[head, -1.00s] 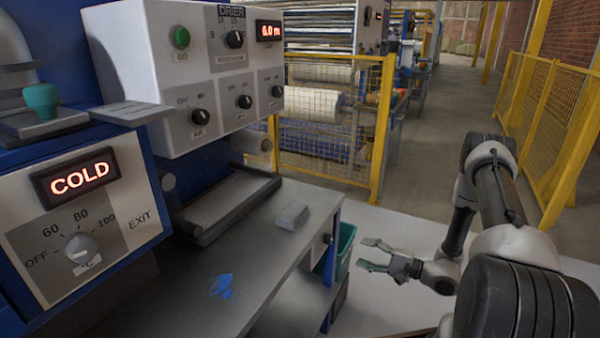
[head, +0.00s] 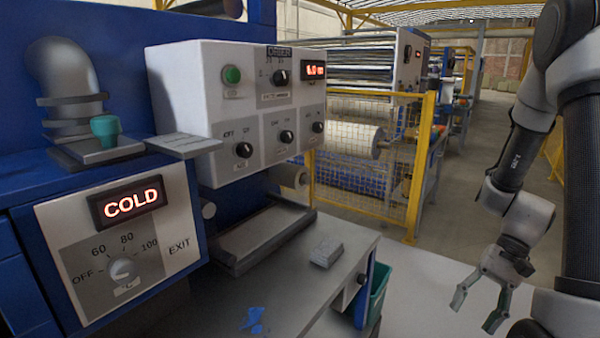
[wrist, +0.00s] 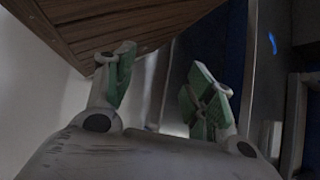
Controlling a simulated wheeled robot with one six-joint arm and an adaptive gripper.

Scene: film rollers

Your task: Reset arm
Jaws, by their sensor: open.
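My gripper (head: 476,308) is at the right in the head view, past the right end of the grey bench. Its two green-tipped fingers are spread and point downward, with nothing between them. My arm rises above it along the right edge of the picture. In the wrist view my gripper (wrist: 158,88) shows both green fingertips apart and empty.
A grey bench (head: 290,285) holds a small grey block (head: 326,252) and a blue scrap (head: 253,320). A green bin (head: 379,285) stands at its right end. Control panels (head: 240,100) are at the left. A yellow mesh fence (head: 420,165) stands behind. A brown slatted surface (wrist: 110,25) is close in the wrist view.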

